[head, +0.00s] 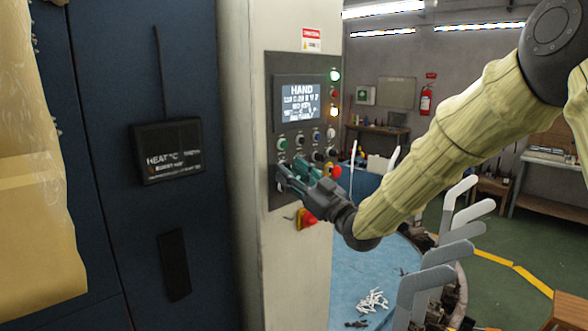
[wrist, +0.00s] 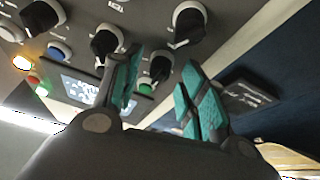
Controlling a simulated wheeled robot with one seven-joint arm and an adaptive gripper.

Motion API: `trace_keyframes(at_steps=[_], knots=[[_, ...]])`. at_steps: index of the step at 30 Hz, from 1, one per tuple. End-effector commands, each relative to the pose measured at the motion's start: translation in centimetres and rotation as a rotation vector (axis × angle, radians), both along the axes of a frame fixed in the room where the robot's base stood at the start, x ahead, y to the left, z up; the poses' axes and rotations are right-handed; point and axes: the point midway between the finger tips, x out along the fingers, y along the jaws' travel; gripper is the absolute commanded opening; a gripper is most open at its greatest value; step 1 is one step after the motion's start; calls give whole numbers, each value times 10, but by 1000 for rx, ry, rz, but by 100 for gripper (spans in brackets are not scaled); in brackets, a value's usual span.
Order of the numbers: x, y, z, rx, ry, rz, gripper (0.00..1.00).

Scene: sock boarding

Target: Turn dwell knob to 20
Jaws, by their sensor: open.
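The control panel (head: 268,95) is a dark plate on a pale column, with a lit display reading HAND (head: 299,98). Black knobs sit in its lower part, partly hidden behind my gripper (head: 298,174) in the head view. In the wrist view my gripper (wrist: 163,72) is open, its two teal-padded fingers apart. One black knob (wrist: 160,68) shows between the fingers. Another knob (wrist: 189,22) lies beyond the fingertips, and a further knob (wrist: 105,43) is left of them. I see no grip on any knob. The labels are too small to tell which is the dwell knob.
A red emergency button (head: 307,218) sits below my gripper. A dark box marked HEAT (head: 167,150) hangs on the blue cabinet to the left. Grey sock boards (head: 425,280) stand at the lower right by a blue table (head: 350,270) with small white pieces.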

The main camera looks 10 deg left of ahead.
Motion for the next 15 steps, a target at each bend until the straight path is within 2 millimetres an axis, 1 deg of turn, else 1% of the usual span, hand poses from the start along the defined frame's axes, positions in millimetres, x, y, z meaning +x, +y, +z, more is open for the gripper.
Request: trace_keyframes(at_steps=[8, 9, 11, 15], knots=[[1, 1, 0, 0, 0, -1, 42], [1, 1, 0, 0, 0, -1, 39], [1, 1, 0, 0, 0, -1, 28], [1, 0, 0, 0, 0, -1, 2]])
